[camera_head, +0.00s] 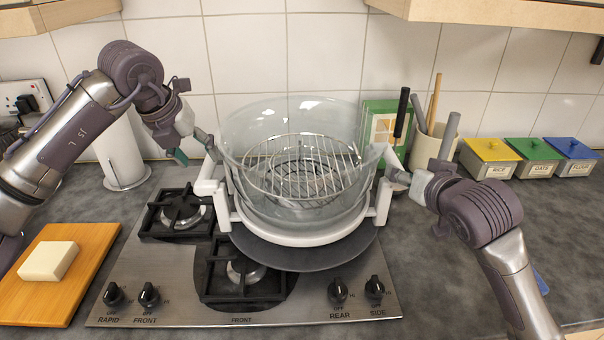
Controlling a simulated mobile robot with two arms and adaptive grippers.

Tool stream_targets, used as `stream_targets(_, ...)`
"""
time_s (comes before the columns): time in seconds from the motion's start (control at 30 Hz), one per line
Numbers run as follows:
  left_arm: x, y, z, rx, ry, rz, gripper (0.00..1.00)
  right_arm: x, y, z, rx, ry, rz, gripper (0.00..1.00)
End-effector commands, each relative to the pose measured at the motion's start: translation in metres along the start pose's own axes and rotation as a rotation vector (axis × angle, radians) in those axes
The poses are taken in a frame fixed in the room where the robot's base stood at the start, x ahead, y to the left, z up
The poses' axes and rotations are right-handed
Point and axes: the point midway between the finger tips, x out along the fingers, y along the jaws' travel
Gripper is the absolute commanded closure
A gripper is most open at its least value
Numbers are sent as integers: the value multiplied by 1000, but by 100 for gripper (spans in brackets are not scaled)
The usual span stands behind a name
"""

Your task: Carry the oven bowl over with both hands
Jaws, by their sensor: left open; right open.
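The oven bowl (250,195) is a large clear glass bowl with wire racks inside. It sits in a white ring frame with upright handles at left and right, above a dark round plate on the hob. My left gripper (197,151) is open at the bowl's left side, close to the rim and above the left handle (207,180). My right gripper (391,170) is open at the right side, close to the rim and near the right handle (383,203). I cannot tell whether either gripper touches the bowl.
The steel hob (160,290) has black burner grates and several knobs. A wooden board (40,305) with a pale block (49,261) lies left. Behind are a paper roll (121,152), a green-framed book, a utensil crock (430,150) and lidded tins (530,158). Right counter is mostly clear.

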Motion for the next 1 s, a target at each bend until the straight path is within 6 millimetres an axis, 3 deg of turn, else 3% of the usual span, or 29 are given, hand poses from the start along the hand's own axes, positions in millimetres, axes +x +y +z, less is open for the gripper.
stream_targets(0.1,23,-1,-1,1,4,-1,43,23,0,0,1,-1,1,43)
stream_targets(0.3,48,0,0,1,1,0,43,48,0,0,0,-1,0,43)
stream_targets(0.77,58,0,0,1,0,0,43,58,0,0,-1,1,0,43)
stream_targets(1.0,58,0,0,1,0,0,83,58,0,0,-1,1,0,83)
